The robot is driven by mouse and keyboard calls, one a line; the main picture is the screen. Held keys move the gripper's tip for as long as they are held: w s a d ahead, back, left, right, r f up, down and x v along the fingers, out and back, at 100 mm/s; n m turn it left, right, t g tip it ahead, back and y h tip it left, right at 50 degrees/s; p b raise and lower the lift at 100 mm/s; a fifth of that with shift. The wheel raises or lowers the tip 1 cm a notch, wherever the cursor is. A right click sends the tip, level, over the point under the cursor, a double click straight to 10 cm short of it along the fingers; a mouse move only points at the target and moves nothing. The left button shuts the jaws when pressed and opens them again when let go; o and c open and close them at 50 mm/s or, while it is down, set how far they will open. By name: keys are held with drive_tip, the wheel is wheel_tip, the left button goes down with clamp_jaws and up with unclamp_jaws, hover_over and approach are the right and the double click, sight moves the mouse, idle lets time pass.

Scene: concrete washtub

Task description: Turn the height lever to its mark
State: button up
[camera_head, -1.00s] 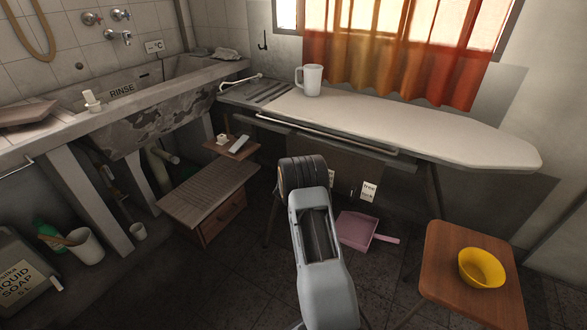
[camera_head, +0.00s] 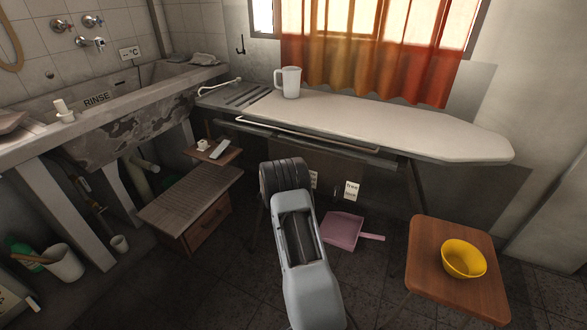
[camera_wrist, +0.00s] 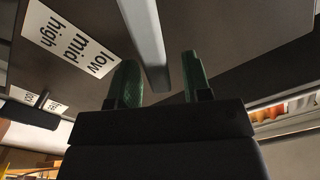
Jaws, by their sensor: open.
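In the wrist view my gripper (camera_wrist: 160,62) has two green fingers standing apart. A pale grey bar (camera_wrist: 143,32), which looks like the height lever, comes down from the top and ends between the fingers; contact cannot be told. A white label reading low, mid, high (camera_wrist: 70,38) lies left of the bar on a dark panel (camera_wrist: 235,45). In the head view my arm hides the gripper and the bar. There, a white free/lock label (camera_head: 351,190) shows below the ironing board (camera_head: 390,125).
A dark lever-like piece (camera_wrist: 36,112) overlaps another label at left in the wrist view. A white mug (camera_head: 289,83) stands on the board. A pink dustpan (camera_head: 343,231) lies on the floor, and a wooden stool (camera_head: 425,265) with a yellow bowl (camera_head: 464,258) stands at right.

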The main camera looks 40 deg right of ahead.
drive_tip(key=p+v, duration=0.3)
drive_tip(key=v, duration=1)
drive_tip(key=shift+s+a+p, duration=0.2)
drive_tip(key=shift+a+p, duration=0.15)
drive_tip(key=shift+a, duration=0.05)
drive_tip(key=w+a+r+n+t+y+p, duration=0.2)
drive_tip(key=a+r+n+y+p, duration=0.4)
drive_tip(key=r, duration=0.7)
drive_tip(key=w+a+r+n+t+y+p, duration=0.25)
drive_tip(key=a+r+y+p, duration=0.4)
drive_tip(key=r, duration=0.55)
drive_tip(key=s+a+r+n+g+y+p, duration=0.2)
drive_tip(key=s+a+r+n+p, duration=0.2)
drive_tip(key=s+a+r+p, duration=0.4)
drive_tip(key=s+a+r+n+g+y+p, duration=0.2)
drive_tip(key=s+a+r+n+y+p, duration=0.15)
drive_tip(key=s+r+p, duration=0.4)
drive_tip(key=s+r+n+g+p, duration=0.1)
drive_tip(key=s+r+g+p, duration=0.1)
drive_tip(key=s, duration=0.4)
drive_tip(key=s+a+r+n+g+h+p, duration=0.1)
drive_tip(key=s+r+n+g, duration=0.1)
drive_tip(key=s+r, duration=0.3)
drive_tip(key=shift+s+r+h+p, duration=0.3)
drive_tip(key=shift+s+p, duration=0.1)
drive_tip(key=shift+s, duration=0.15)
